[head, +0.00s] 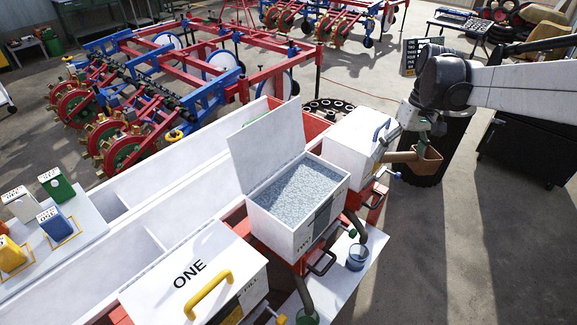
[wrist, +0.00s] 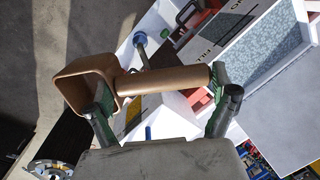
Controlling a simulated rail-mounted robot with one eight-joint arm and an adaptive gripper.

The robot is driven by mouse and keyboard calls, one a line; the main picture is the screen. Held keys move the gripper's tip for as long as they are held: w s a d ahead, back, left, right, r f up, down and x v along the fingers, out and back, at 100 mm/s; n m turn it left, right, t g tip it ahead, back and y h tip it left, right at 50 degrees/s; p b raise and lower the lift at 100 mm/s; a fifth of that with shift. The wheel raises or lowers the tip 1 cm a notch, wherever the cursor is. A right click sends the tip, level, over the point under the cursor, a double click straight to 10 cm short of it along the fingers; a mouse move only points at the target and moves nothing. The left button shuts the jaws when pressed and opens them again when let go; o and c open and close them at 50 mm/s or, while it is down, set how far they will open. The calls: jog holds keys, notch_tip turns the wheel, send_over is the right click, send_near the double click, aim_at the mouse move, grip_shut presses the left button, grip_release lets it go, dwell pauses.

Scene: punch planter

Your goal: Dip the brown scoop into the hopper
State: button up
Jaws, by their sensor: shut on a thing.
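The brown scoop (head: 428,165) is in my gripper (head: 420,135), at the right in the head view, beyond and right of the open hopper. My gripper is shut on its handle (wrist: 165,79); the scoop's cup (wrist: 80,75) is at the left in the wrist view. Its inside is mostly hidden, so I cannot tell whether it holds anything. The open white hopper (head: 268,217) is full of grey granules (head: 300,190), and its lid (head: 268,142) stands raised. Its granules also show at the upper right of the wrist view (wrist: 258,62). The scoop is apart from them.
A closed white hopper with a blue handle (head: 352,132) stands beside the open one, near my gripper. A closed hopper marked ONE (head: 165,285) is at the front. A small blue-grey cup (head: 356,258) stands below the open hopper. Open floor (head: 460,260) lies at the right.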

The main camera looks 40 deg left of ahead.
jog(key=s+a+n+g+p, duration=0.1)
jog(key=s+a+n+p, duration=0.45)
jog(key=s+a, duration=1.75)
jog(key=shift+w+d+f+n+g+b, duration=0.6)
jog(key=shift+d+f+n+g+b, duration=0.6)
jog(key=shift+f+b, duration=3.3)
jog(key=s+r+t+p, duration=0.4)
jog(key=r+p, duration=0.1)
jog(key=r, duration=0.2)
jog(key=shift+s+a+r+t+h, duration=0.2)
jog(key=shift+s+r+t+h, duration=0.1)
jog(key=shift+r+t+h, duration=0.1)
jog(key=shift+f, duration=0.1)
